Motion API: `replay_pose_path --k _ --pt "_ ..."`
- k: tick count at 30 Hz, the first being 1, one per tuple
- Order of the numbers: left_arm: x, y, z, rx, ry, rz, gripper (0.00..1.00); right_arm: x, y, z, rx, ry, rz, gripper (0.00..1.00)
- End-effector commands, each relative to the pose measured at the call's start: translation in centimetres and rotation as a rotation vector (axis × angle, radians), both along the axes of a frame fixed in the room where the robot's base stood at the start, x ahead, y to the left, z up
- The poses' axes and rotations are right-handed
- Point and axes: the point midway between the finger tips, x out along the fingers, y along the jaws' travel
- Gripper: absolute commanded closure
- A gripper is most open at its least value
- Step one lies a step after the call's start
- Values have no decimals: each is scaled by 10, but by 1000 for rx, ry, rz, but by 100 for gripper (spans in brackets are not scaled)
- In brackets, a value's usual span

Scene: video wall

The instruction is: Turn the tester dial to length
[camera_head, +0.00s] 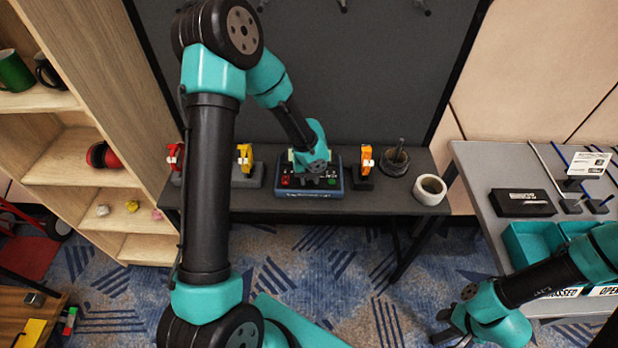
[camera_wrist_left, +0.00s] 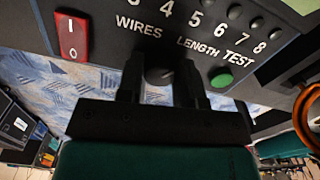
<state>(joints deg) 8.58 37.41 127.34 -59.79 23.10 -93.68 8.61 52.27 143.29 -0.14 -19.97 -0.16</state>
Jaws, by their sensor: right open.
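The tester (camera_head: 335,186) is a blue-edged box with a dark panel on the dark bench. In the left wrist view its panel (camera_wrist_left: 165,52) carries the words WIRES, LENGTH and TEST and a row of numbers. The grey dial (camera_wrist_left: 160,75) sits below WIRES and LENGTH; its pointer direction cannot be made out. My left gripper (camera_wrist_left: 160,88) is at the tester, with its fingers apart on either side of the dial; whether they press on it is unclear. In the head view my left wrist hides the dial. My right gripper (camera_head: 452,318) is open and empty, low at the right.
The panel has a red rocker switch (camera_wrist_left: 71,36) and a green button (camera_wrist_left: 221,79). An orange-handled tool (camera_head: 366,158), a dark pot (camera_head: 396,162) and a pale roll (camera_head: 430,189) stand right of the tester. A yellow-handled tool (camera_head: 245,158) stands left. Teal bins (camera_head: 530,245) are at the right.

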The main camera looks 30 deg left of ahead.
Motion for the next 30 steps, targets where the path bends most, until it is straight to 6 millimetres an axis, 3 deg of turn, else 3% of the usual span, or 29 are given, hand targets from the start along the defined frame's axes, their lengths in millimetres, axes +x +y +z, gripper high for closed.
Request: replay_pose_path --k 7,20,26,30 --pt "0 0 0 0 0 1 42 0 0 0 0 0 0 57" --pt "1 0 7 1 -2 3 42 0 0 0 0 0 0 57" --pt "1 0 29 1 -4 2 42 0 0 0 0 0 0 57" --pt "1 0 54 1 -5 3 42 0 0 0 0 0 0 57"
